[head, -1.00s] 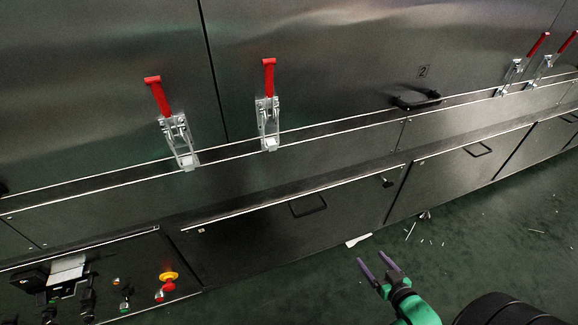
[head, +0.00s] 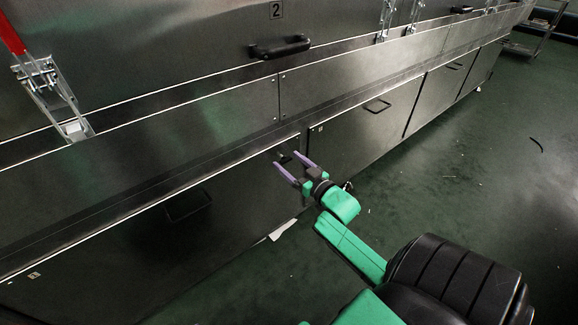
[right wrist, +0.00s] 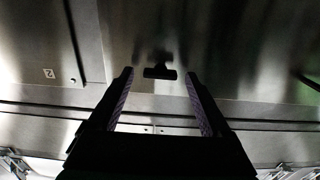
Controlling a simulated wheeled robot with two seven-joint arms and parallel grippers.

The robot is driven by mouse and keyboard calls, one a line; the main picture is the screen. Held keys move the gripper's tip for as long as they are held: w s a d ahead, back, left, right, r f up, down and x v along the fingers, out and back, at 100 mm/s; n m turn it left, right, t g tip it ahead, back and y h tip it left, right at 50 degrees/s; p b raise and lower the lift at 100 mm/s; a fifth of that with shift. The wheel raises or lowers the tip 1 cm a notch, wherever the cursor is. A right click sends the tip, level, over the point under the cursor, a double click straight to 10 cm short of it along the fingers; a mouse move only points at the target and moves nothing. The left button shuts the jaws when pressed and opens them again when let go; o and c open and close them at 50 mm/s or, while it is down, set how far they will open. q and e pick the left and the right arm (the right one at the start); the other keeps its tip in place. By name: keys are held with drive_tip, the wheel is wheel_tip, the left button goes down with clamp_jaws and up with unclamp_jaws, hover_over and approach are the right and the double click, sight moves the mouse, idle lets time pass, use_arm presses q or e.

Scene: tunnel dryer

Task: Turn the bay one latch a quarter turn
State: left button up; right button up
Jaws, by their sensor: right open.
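The bay one latch is a small black T-shaped handle (head: 283,157) near the top right corner of a lower steel panel (head: 110,255). In the right wrist view the latch (right wrist: 160,73) shows with its bar level across the picture. My right gripper (head: 288,161) is open, its two purple fingers pointing at the panel. In the right wrist view the latch appears between the fingertips, with space on both sides. I cannot tell how far the tips are from it. My left gripper is not in view.
A black bar handle (head: 281,47) and a red-handled toggle clamp (head: 50,95) are above. A white scrap (head: 283,229) lies by the panel's bottom edge. The green floor at right is mostly clear.

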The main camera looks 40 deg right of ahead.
drive_tip(key=shift+w, duration=0.25)
clamp_jaws()
